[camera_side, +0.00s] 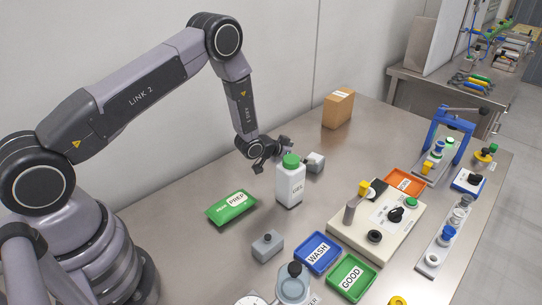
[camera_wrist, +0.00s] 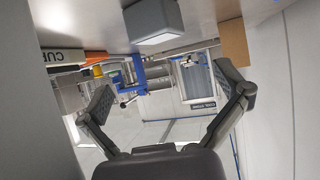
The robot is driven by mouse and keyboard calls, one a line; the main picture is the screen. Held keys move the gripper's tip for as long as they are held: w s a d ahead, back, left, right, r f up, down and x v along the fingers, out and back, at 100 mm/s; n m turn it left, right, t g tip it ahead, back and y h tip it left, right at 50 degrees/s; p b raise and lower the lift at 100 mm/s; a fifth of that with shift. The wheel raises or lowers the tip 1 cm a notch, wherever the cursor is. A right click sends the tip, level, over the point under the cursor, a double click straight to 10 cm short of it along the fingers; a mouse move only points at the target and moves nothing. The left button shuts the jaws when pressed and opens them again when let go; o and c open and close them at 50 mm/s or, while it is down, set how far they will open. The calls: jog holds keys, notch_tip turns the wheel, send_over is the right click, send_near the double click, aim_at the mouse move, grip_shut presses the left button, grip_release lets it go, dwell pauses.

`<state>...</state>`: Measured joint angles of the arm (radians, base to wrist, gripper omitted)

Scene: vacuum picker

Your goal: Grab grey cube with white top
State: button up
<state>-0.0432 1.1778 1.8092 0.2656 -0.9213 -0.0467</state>
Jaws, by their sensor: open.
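The grey cube with a white top (camera_side: 315,162) stands on the steel table, just right of and behind the white bottle with a green cap (camera_side: 290,182). My gripper (camera_side: 273,156) is low over the table, left of the cube, with the bottle's cap close to its fingers in the side view. In the wrist view, which looks upside down, the cube (camera_wrist: 150,18) shows at the top edge, partly cut off, its pale top facing down in the picture. There my gripper (camera_wrist: 168,97) has its fingers spread wide with nothing between them.
A green PREP tray (camera_side: 231,207) lies left of the bottle. A second grey block with a dark knob (camera_side: 267,246) stands nearer the camera. A cardboard box (camera_side: 338,108) stands behind the cube. WASH (camera_side: 318,252) and GOOD (camera_side: 351,278) trays and a control box (camera_side: 375,222) crowd the front right.

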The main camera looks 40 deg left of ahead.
aim_at(315, 158)
jog(key=shift+f, duration=0.35)
jog(key=shift+f+x, duration=0.15)
jog(key=shift+x, duration=1.2)
jog(key=shift+f+x, duration=0.2)
jog(key=shift+x, duration=1.15)
jog(key=shift+s, duration=0.2)
jog(key=c, duration=1.4)
jog(key=shift+o, duration=0.2)
jog(key=shift+r, duration=0.1)
